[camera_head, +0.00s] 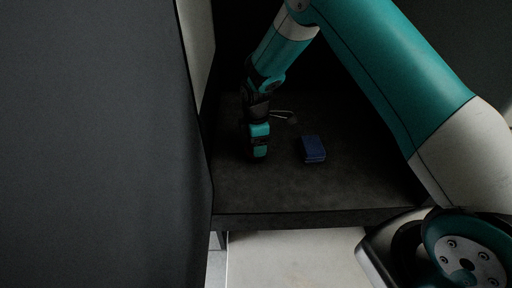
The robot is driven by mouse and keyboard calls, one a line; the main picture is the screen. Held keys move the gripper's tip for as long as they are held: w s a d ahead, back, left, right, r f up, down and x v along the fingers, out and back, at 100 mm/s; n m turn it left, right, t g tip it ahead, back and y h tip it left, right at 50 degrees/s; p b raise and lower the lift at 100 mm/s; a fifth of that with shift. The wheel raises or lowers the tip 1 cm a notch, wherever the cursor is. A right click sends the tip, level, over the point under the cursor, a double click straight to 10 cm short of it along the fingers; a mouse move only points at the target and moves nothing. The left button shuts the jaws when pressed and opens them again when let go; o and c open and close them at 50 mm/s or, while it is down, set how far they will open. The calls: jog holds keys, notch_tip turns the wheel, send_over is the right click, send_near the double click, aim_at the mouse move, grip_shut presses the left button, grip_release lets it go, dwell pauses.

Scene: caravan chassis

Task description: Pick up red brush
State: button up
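No red brush can be made out in the head view. My gripper (260,153) points straight down over the dark shelf (270,192), its tip close to the surface. I see it from one side, so I cannot tell whether its fingers are open or shut, or whether they hold anything. A small dark thing with a thin pale edge (284,114) lies behind and just right of my gripper. It is partly hidden by the gripper and too dim to name.
A blue block-like thing (313,147) lies on the shelf to the right of my gripper, apart from it. A large dark panel (90,150) closes off the left side. The shelf's front edge (310,218) is clear. Pale floor (290,260) lies below.

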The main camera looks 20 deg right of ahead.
jog(key=c, duration=1)
jog(key=shift+r, duration=0.15)
notch_tip(320, 180, up, 20)
jog(key=b, duration=0.2)
jog(key=shift+b, duration=0.35)
